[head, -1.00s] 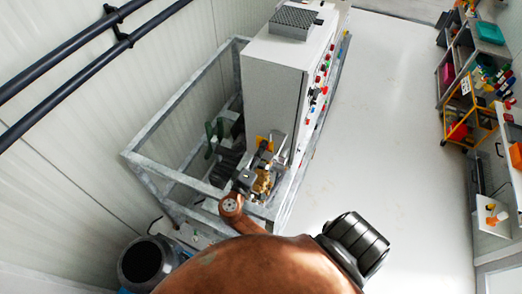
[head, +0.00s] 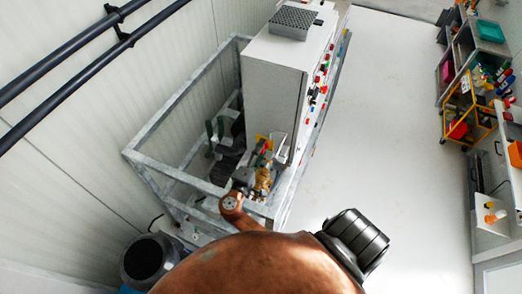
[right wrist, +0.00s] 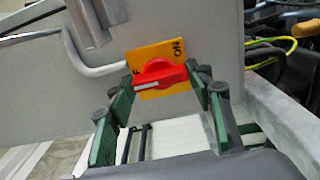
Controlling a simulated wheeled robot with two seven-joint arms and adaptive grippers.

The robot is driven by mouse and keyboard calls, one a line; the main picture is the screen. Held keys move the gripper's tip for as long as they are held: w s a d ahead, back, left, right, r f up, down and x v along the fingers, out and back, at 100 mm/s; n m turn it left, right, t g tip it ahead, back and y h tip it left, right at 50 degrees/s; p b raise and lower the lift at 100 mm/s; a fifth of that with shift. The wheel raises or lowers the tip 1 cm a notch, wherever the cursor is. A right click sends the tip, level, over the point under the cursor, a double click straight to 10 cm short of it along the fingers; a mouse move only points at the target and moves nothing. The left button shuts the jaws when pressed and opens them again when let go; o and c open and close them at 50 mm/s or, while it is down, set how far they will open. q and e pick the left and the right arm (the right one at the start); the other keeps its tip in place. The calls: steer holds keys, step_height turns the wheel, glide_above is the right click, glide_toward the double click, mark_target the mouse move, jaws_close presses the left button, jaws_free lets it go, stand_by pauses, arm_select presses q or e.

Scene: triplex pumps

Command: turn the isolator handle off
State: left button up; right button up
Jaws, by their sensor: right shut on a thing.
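The red isolator handle (right wrist: 160,74) sits on a yellow plate (right wrist: 178,50) marked ON, with a letter F showing at its left. The handle lies roughly level in the right wrist view, its white-marked end to the left. My right gripper (right wrist: 166,82) is shut on the handle, a green-padded finger at each end. In the head view the handle (head: 265,146) shows small on the cabinet's near side, with my right gripper (head: 263,154) at it. My large brown arm link hides the lower middle of that view. My left gripper is out of view.
The grey cabinet (head: 268,98) stands in a metal frame (head: 172,172), with buttons along its right side. A bent pale rod (right wrist: 85,62) is beside the plate. Shelves (head: 478,45) and a yellow trolley (head: 462,108) are at far right. The floor (head: 385,110) between is clear.

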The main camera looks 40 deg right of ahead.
steer(key=o, duration=1.2)
steer(key=shift+c, duration=0.2)
steer(key=shift+a, duration=0.1)
steer(key=v, duration=0.7)
steer(key=shift+s+a, duration=0.1)
